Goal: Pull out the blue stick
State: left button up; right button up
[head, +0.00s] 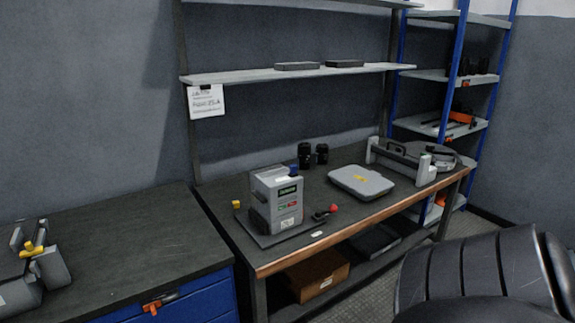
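A small blue piece (294,170) sticks up at the top right of a grey box-shaped device (277,198) on the workbench. It is small in the head view, and I cannot tell how deep it sits. The device has a dark label and small red and green marks on its front, and stands on a flat dark base plate (260,238). A red knob (333,209) is at the right of the device, and a small yellow piece (237,204) is at its left. I see neither of my grippers.
The wooden-edged workbench (375,208) holds a closed grey case (361,182), two black cylinders and a grey frame-like fixture. A shelf (300,74) hangs above. A dark cabinet top (130,238) stands left, with a grey and yellow tool (50,265). A black ribbed shape (485,270) fills the lower right.

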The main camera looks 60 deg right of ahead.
aim_at(293, 168)
jog(key=l+u, duration=0.1)
jog(key=l, duration=0.35)
jog(key=k+l+u, duration=0.1)
jog(key=l, duration=0.4)
jog(key=k+l+u, duration=0.1)
jog(key=l, duration=0.35)
jog(key=k+l, duration=0.15)
jog(key=l, duration=0.3)
jog(key=k+l, duration=0.1)
jog(key=l, duration=0.75)
jog(key=k+l, duration=0.15)
jog(key=l, duration=0.3)
jog(key=k+l, duration=0.1)
jog(key=l, duration=0.3)
jog(key=k+l+u, duration=0.1)
jog(key=l, duration=0.35)
